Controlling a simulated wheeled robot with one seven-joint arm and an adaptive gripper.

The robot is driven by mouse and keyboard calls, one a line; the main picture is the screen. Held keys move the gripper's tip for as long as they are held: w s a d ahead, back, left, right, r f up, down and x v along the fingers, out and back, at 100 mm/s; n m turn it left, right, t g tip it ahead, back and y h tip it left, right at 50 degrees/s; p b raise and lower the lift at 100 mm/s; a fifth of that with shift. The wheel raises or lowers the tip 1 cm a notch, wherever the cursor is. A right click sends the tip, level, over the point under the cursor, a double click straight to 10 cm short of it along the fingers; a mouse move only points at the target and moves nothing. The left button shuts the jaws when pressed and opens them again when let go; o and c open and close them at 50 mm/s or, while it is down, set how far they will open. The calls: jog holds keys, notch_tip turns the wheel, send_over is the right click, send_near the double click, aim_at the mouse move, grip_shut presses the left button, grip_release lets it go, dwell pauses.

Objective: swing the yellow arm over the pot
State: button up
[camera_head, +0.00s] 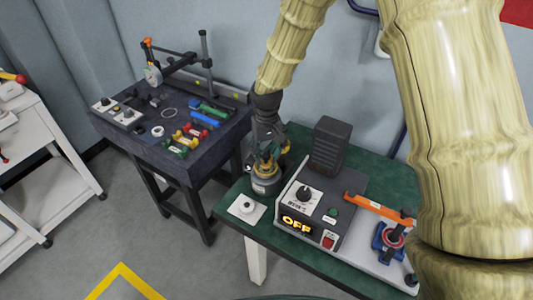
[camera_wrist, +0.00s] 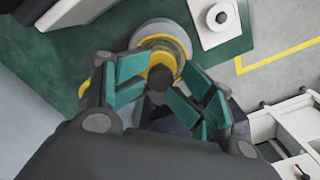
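The pot (camera_head: 264,186) is a grey round body with a yellow ring on top. It stands on the green bench, left of the grey control box. The wrist view shows it from above (camera_wrist: 178,34), with a dark knob (camera_wrist: 158,78) near its yellow part. My gripper (camera_head: 268,160) is just over the pot and hides part of it. Its teal-padded fingers (camera_wrist: 160,82) are spread on either side of the knob; I cannot tell whether they touch it. A small yellow piece (camera_head: 285,147) shows beside my gripper; I cannot tell whether it is the yellow arm.
The control box (camera_head: 305,205) reads OFF and has a dark block behind it. An orange lever (camera_head: 378,209) lies over a blue fixture at right. A white plate with a knob (camera_head: 246,208) is in front of the pot. A dark tool table (camera_head: 170,160) stands left.

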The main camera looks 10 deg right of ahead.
aim_at(267, 155)
jog(key=shift+w, duration=0.1)
jog(key=shift+r, duration=0.25)
notch_tip(267, 155, up, 12)
jog(key=shift+f, duration=0.25)
dwell(0.4)
